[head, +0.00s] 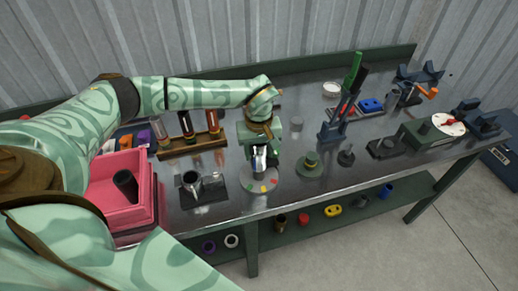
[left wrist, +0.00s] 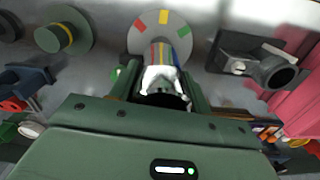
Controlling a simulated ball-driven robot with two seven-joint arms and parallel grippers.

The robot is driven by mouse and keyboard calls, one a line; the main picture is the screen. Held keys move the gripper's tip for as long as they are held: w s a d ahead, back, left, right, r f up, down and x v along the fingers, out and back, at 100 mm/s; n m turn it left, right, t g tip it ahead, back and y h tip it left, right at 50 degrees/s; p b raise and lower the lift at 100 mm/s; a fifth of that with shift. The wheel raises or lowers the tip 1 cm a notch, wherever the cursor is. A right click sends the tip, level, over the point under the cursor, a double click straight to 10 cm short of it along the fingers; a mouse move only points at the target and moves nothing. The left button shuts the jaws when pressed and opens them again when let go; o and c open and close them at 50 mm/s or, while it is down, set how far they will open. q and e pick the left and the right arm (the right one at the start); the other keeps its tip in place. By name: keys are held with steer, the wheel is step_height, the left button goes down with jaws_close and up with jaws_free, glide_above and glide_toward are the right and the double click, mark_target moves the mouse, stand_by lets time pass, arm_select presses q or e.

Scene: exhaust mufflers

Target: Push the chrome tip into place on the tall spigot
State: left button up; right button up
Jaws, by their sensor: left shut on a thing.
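My left gripper (head: 260,152) points down over a pale round disc (head: 262,188) with coloured patches and is shut on the chrome tip (head: 260,162). In the left wrist view the shiny chrome tip (left wrist: 162,80) sits between the fingers, with red, yellow and blue stripes showing just beyond it, in front of the disc (left wrist: 142,33). I cannot tell whether the tip touches the disc or anything on it. The tall spigot is not clearly identifiable; a green round base with a short post (head: 311,165) stands to the right. My right gripper is not in view.
A metal tube on a dark plate (head: 192,183) stands left of the disc, and a pink bin (head: 118,207) farther left. A wooden rack (head: 190,146) of tubes is behind. Dark fixtures and a white dial (head: 449,124) are at right. The bench's front edge is close.

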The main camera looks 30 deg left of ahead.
arm_select(q)
steer(key=shift+s+f+b, duration=0.1)
steer(key=shift+f+b, duration=0.75)
steer(key=shift+f, duration=1.05)
steer(key=shift+f, duration=0.15)
steer(key=o, duration=1)
